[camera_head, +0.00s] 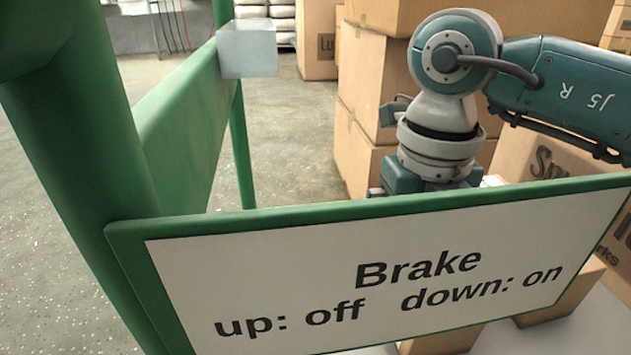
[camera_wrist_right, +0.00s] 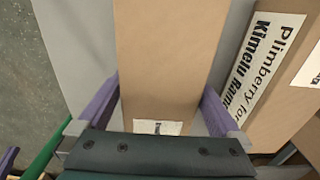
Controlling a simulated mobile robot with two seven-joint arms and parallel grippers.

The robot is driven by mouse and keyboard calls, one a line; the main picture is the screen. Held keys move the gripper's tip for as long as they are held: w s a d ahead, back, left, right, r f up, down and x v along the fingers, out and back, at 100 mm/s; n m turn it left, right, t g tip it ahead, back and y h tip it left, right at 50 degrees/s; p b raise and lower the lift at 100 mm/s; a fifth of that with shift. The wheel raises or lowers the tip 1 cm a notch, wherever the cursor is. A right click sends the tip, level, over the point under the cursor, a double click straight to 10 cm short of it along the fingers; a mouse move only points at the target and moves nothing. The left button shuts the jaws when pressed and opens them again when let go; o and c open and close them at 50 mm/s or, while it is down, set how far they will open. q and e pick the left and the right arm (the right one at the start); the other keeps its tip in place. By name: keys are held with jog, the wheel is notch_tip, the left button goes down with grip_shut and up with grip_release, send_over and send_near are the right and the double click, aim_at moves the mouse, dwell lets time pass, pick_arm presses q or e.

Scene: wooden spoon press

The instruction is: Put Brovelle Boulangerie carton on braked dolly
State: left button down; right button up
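In the right wrist view a plain brown carton (camera_wrist_right: 165,60) lies between the two purple fingers of my right gripper (camera_wrist_right: 160,90). A white label shows at its lower edge, mostly hidden by the gripper body, so its name cannot be read. The fingers are wide apart, one along each side of the carton; I cannot tell whether they press on it. In the head view my right arm reaches down behind the sign, which hides the gripper. The sign (camera_head: 360,275) on a green frame reads "Brake up: off down: on". My left gripper is not in view.
A carton marked "Plimberry" and "Kimelu" (camera_wrist_right: 270,75) lies close right of my right gripper. In the head view, stacked cartons (camera_head: 365,80) stand behind my right arm. A pale block (camera_head: 247,48) sits on the green rail. Speckled floor (camera_head: 290,140) is open at the left.

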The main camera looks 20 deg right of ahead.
jog(key=shift+r, duration=0.2)
jog(key=r+p, duration=0.1)
jog(key=r, duration=0.1)
jog(key=w+r+p, duration=0.1)
jog(key=r+p, duration=0.3)
jog(key=r, duration=0.1)
jog(key=shift+w, duration=0.25)
jog(key=r+p, duration=0.1)
jog(key=r, duration=0.1)
jog(key=r+p, duration=0.1)
jog(key=r, duration=0.1)
jog(key=shift+s, duration=0.4)
jog(key=shift+w+r+p, duration=0.15)
jog(key=shift+r+p, duration=0.15)
jog(key=shift+r, duration=0.15)
